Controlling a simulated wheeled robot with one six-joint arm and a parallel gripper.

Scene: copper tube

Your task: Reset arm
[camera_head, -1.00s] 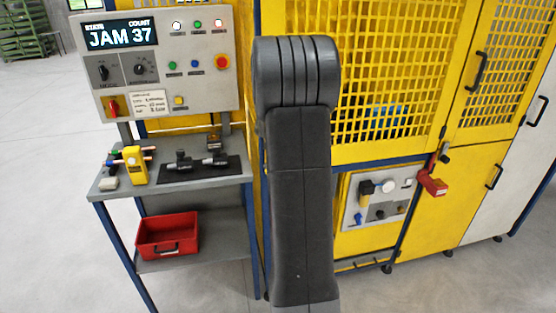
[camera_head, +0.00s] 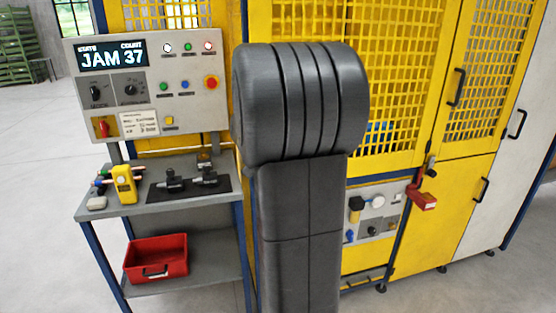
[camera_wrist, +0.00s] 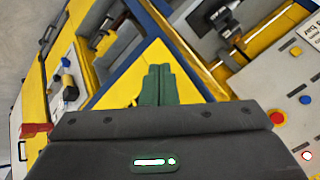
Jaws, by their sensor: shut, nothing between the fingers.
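My arm stands upright in the middle of the head view and hides part of the yellow machine (camera_head: 400,235) behind it. My gripper does not show in the head view. In the wrist view my gripper (camera_wrist: 157,72) shows as two green fingers pressed together, shut and empty. The fingers point toward the yellow and blue frame of the machine, apart from the workbench items as far as I can tell.
The control panel (camera_head: 150,120) reads JAM 37. Below it a grey bench (camera_head: 140,210) bears a yellow device (camera_head: 124,185) and dark fittings on a black mat (camera_head: 215,187). A red bin (camera_head: 156,260) sits on its lower shelf. A red lock (camera_head: 422,199) hangs right of my arm.

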